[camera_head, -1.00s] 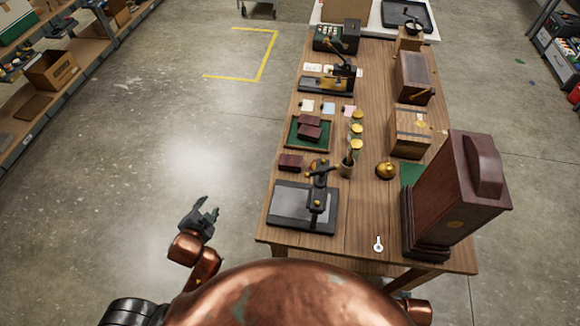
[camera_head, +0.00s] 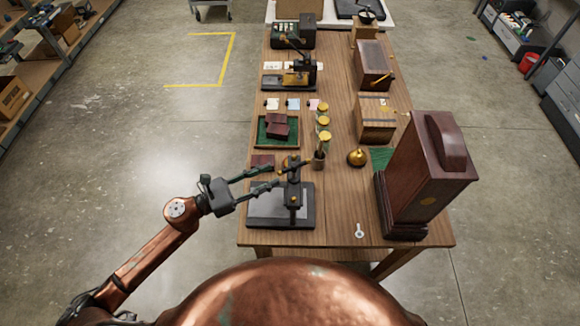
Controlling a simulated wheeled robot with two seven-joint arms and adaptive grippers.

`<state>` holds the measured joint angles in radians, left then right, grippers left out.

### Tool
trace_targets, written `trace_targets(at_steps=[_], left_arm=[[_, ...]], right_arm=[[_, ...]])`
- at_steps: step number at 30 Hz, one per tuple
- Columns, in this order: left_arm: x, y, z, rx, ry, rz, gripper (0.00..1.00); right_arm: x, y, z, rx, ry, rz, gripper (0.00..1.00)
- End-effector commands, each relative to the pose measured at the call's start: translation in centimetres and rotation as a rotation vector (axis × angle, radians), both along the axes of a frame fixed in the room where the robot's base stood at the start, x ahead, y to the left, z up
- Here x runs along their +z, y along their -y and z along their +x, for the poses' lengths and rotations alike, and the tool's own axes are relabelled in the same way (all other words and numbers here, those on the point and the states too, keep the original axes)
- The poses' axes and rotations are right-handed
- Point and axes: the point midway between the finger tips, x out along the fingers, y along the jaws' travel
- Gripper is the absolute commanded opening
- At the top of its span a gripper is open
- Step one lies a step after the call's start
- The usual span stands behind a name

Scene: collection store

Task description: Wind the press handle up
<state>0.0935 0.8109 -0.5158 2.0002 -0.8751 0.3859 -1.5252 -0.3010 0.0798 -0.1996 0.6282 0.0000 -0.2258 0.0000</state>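A small press with a flat dark base (camera_head: 265,213) stands at the near left corner of the wooden table, with a black column (camera_head: 295,200). Its handle (camera_head: 293,165) is at the top, and brass-coloured details show there. My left gripper (camera_head: 279,174) reaches in from the left over the base. Its two long dark fingers are spread apart, with the tips close to the handle. I cannot tell whether they touch it. The tips partly hide the handle, so its exact angle is unclear. My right gripper is not in view.
A tall dark-red wooden case (camera_head: 420,180) stands at the near right. A small key-like piece (camera_head: 359,231) lies on the clear near edge. Behind the press are a green tray (camera_head: 262,134), a brass bell (camera_head: 357,157) and another lever device (camera_head: 292,76).

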Motion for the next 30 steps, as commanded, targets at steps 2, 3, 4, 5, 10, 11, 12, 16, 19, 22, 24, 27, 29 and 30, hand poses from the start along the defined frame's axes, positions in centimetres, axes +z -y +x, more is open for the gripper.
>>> trace_targets(at_steps=[2, 3, 4, 5, 10, 11, 12, 16, 19, 22, 24, 27, 29, 30], left_arm=[[0.0, 0.6, 0.1, -0.013, 0.012, 0.012, 0.33], [0.0, 1.0, 0.3, -0.014, 0.014, 0.013, 0.33], [0.1, 1.3, 0.5, -0.014, 0.013, 0.012, 0.33], [0.2, 1.7, 0.7, -0.014, 0.013, 0.012, 0.33], [0.2, 4.2, 2.0, -0.013, 0.012, 0.01, 0.33], [0.2, 4.6, 2.2, -0.013, 0.013, 0.01, 0.33], [0.2, 5.1, 2.4, -0.012, 0.012, 0.01, 0.33], [0.1, 6.2, 3.1, -0.011, 0.01, 0.01, 0.33], [0.0, 6.8, 3.4, -0.011, 0.01, 0.01, 0.33], [0.0, 6.9, 3.5, -0.01, 0.01, 0.01, 0.33], [-0.1, 6.9, 3.5, -0.01, 0.008, 0.01, 0.33], [-0.1, 6.9, 3.5, -0.01, 0.008, 0.01, 0.33], [-0.1, 6.9, 3.5, -0.01, 0.008, 0.01, 0.31], [-0.1, 6.9, 3.5, -0.01, 0.008, 0.01, 0.28]], right_arm=[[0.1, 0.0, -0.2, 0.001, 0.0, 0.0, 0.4], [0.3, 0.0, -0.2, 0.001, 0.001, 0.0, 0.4], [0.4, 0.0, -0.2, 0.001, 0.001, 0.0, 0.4], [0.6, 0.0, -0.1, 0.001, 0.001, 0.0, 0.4], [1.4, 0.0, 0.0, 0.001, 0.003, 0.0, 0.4], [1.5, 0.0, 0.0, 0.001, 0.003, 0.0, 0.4], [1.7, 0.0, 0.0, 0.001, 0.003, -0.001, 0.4], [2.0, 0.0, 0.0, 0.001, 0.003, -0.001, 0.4], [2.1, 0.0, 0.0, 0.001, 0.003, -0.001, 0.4], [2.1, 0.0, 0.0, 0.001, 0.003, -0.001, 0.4], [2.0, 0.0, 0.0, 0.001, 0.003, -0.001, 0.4], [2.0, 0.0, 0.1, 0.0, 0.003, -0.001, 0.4], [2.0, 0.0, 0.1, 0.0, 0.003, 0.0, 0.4], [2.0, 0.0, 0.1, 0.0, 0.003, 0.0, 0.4]])
